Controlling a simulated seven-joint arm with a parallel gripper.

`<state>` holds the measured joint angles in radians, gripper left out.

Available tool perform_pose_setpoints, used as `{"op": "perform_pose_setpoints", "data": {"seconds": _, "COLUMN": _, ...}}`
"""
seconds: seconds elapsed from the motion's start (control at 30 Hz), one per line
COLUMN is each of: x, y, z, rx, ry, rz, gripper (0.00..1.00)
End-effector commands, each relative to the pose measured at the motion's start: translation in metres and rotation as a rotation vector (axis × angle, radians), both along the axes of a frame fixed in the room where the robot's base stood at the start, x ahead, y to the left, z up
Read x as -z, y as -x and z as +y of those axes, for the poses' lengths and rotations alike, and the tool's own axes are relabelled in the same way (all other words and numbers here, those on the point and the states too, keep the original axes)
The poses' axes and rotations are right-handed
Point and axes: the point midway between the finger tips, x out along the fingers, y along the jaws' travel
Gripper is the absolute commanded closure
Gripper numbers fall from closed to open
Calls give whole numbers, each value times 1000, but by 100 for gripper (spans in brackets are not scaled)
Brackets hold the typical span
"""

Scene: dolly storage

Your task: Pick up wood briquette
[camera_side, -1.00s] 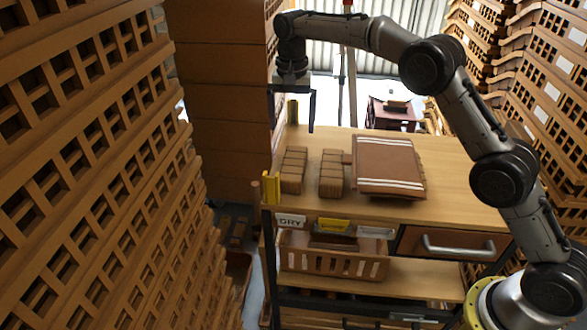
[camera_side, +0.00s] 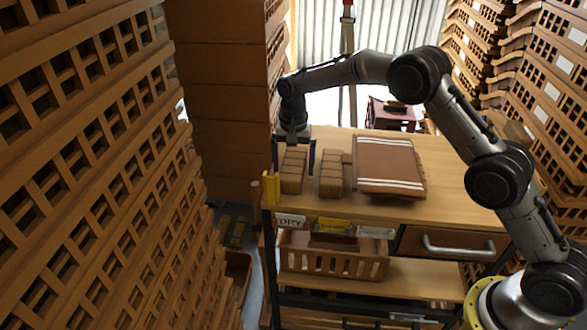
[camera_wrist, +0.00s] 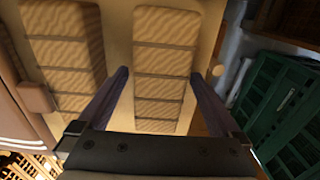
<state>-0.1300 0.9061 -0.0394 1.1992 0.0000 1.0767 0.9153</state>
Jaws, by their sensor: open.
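Two ridged brown wood briquettes lie side by side on the wooden tabletop in the side view: the left one (camera_side: 293,176) and the right one (camera_side: 331,180). My gripper (camera_side: 294,168) points down over the left briquette, with one finger on each side of it. In the wrist view, my gripper (camera_wrist: 159,74) is open, and that briquette (camera_wrist: 165,55) lies lengthwise between its fingers, with bare tabletop showing beside it. The other briquette (camera_wrist: 65,45) is outside the fingers on the left. Whether the fingers touch the briquette cannot be told.
A brown folder-like item (camera_side: 387,163) with white stripes lies right of the briquettes. A yellow bracket (camera_side: 271,188) stands at the table's left front corner. A slatted basket (camera_side: 330,262) sits on the shelf below. A green crate (camera_wrist: 285,105) shows at right in the wrist view.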

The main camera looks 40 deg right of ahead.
Motion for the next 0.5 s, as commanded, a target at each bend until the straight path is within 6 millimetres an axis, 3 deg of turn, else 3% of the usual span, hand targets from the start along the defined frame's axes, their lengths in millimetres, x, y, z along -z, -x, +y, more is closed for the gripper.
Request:
{"op": "perform_pose_setpoints", "data": {"seconds": 0.27, "x": 4, "y": 0, "z": 0, "rx": 0, "ry": 0, "rz": -1, "gripper": 0}}
{"op": "perform_pose_setpoints", "data": {"seconds": 0.5, "x": 4, "y": 0, "z": 0, "rx": 0, "ry": 0, "rz": -1, "gripper": 41}}
